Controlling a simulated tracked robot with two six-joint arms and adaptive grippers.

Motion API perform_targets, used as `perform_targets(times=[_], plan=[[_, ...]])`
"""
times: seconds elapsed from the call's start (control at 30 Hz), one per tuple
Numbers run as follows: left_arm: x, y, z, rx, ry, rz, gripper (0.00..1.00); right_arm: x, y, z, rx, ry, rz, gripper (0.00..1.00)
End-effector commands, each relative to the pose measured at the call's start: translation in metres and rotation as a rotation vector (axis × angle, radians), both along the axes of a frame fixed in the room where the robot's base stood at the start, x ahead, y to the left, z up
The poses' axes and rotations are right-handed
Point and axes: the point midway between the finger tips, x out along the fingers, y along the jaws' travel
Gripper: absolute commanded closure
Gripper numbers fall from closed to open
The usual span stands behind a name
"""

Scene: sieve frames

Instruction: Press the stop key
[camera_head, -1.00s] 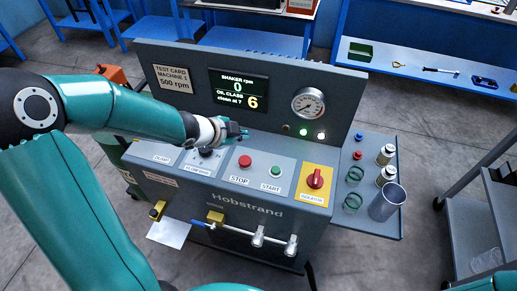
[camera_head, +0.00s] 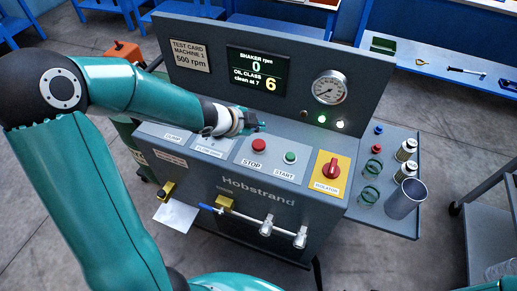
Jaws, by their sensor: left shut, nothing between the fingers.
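The red STOP key (camera_head: 259,145) is on the sloping grey panel of the Hobstrand machine, left of the green START key (camera_head: 290,157). My left gripper (camera_head: 257,125) is shut and empty. In the picture it is just above and behind the STOP key, with a gap between them; I cannot tell its height over the panel. The gripper and wrist partly hide the speed control at the panel's left. The display (camera_head: 257,70) reads shaker rpm 0, oil class 6, clean at 7. My right gripper is not in view.
The red isolator knob (camera_head: 331,170) is at the panel's right. An upright back panel with a gauge (camera_head: 329,88) rises behind the keys. A side shelf (camera_head: 378,215) holds a metal cup, weights and green rings. A blue-handled pipe (camera_head: 262,219) runs along the front.

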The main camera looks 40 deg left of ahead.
Motion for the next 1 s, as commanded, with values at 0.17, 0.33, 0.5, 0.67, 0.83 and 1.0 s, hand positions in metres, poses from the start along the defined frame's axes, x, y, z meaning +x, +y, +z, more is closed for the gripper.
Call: perform_targets(times=[0.17,0.33,0.5,0.67,0.83,1.0], plan=[[0.0,0.0,-0.03,0.0,0.0,0.0,1.0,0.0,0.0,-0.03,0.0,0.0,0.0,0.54],[0.0,0.0,-0.041,-0.001,0.0,0.0,1.0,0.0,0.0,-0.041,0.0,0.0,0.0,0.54],[0.0,0.0,-0.042,-0.001,0.0,0.0,1.0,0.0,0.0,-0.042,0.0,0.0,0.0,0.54],[0.0,0.0,-0.042,-0.001,0.0,0.0,1.0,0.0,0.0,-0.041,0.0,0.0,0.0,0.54],[0.0,0.0,-0.042,-0.001,-0.001,-0.001,1.0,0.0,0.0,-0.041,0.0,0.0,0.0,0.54],[0.0,0.0,-0.042,0.0,0.0,0.0,1.0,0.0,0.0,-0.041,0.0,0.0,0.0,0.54]])
